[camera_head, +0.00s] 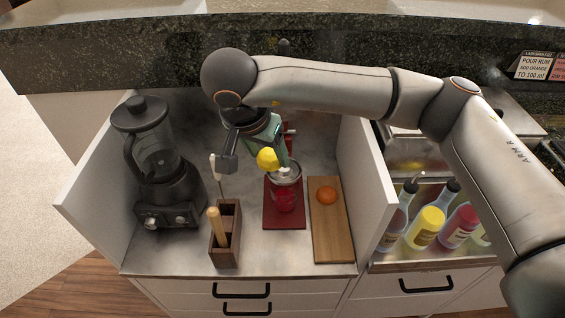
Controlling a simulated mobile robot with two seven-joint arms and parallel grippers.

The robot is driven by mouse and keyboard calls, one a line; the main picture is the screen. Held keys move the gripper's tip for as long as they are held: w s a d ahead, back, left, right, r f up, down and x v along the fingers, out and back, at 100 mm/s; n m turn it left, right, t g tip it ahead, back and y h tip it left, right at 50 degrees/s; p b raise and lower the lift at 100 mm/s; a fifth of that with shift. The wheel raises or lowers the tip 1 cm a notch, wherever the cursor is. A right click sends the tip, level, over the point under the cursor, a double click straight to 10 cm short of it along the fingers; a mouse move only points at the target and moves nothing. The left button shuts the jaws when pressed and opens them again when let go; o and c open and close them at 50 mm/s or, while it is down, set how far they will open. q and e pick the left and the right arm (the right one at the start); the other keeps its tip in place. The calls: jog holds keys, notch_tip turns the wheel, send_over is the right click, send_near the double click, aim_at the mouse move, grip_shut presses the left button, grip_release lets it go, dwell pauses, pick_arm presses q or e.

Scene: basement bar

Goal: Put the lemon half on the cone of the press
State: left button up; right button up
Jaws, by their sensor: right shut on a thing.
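The yellow lemon half (267,158) is at the fingertips of my right gripper (272,157), which is shut on it and reaches down from the back. The press stands just below and to the right, with a silvery top bowl (285,174) over a red cup (285,199) on a red base (270,220). The lemon half is above and left of the bowl and looks apart from it. The cone is not clearly visible, and my gripper covers part of the press behind. My left gripper is not in view.
A black blender (158,165) stands at the left. A wooden holder (226,240) with upright tools is in front of the gripper. An orange fruit (326,195) lies on a wooden board (331,235) right of the press. White side panels (370,190) bound the counter; bottles (425,228) stand beyond.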

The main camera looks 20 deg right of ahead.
send_over(282, 173)
jog(key=f, duration=0.6)
jog(key=shift+s+a+f+b, duration=0.15)
jog(key=shift+s+f+b, duration=0.05)
jog(key=shift+f+b, duration=0.15)
jog(key=shift+w+f, duration=0.2)
jog(key=shift+f, duration=1.55)
jog(key=shift+f, duration=0.1)
jog(key=o, duration=0.9)
jog(key=shift+f, duration=0.1)
jog(key=o, duration=0.4)
jog(key=shift+r, duration=0.3)
jog(key=p+v, duration=0.1)
jog(key=v, duration=1)
jog(key=shift+s+r, duration=0.15)
jog(key=shift+r, duration=0.2)
